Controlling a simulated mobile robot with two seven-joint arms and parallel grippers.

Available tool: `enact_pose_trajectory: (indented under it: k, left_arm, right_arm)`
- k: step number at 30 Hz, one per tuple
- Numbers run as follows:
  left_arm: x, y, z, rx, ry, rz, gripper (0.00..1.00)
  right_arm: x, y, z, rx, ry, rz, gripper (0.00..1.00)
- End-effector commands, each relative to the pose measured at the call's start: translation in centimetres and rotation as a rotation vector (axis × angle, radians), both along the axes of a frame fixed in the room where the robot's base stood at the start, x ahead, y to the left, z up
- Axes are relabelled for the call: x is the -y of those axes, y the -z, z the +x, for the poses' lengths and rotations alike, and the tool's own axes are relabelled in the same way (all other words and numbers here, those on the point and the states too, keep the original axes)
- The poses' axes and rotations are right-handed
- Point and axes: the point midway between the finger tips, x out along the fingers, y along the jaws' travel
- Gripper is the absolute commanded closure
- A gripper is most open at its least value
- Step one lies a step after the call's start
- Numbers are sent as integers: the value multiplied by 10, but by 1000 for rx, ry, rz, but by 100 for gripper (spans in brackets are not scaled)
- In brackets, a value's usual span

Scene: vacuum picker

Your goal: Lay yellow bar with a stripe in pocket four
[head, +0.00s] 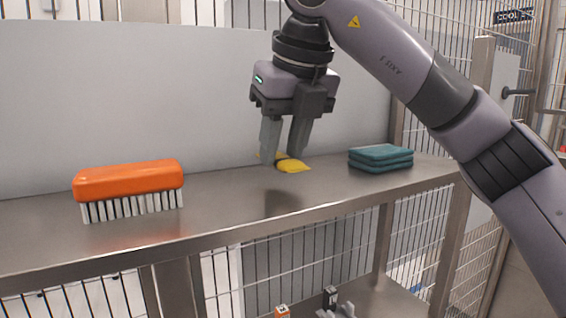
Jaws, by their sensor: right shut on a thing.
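A yellow bar with a dark stripe (293,166) is between the fingers of my right gripper (282,156). The gripper is shut on it and points down, and the bar's yellow ends stick out on both sides of the fingers. A soft shadow lies on the steel shelf in front of and below the bar, so it appears held above the surface. The fingers hide part of the bar's middle. My left gripper is not in view. No numbered pocket shows in the head view.
An orange brush with white bristles (128,183) stands on the steel shelf (230,205) at left. Folded teal cloths (381,157) lie at right. A grey panel (130,95) stands behind. Below the shelf, small orange and grey parts show, partly cut off.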

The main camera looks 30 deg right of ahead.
Motion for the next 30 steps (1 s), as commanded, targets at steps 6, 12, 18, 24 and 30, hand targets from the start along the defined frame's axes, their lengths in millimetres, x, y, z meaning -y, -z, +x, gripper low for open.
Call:
enact_pose_trajectory:
  k: [6,12,18,24,30]
  left_arm:
    - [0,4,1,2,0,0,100]
    - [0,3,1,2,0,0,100]
    - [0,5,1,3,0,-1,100]
    - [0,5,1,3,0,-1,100]
    - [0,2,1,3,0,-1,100]
  right_arm:
    - [0,20,0,0,1,0,96]
    - [0,20,0,1,1,0,96]
    - [0,23,0,0,1,0,51]
    - [0,23,0,0,1,0,42]
    - [0,19,0,0,1,0,42]
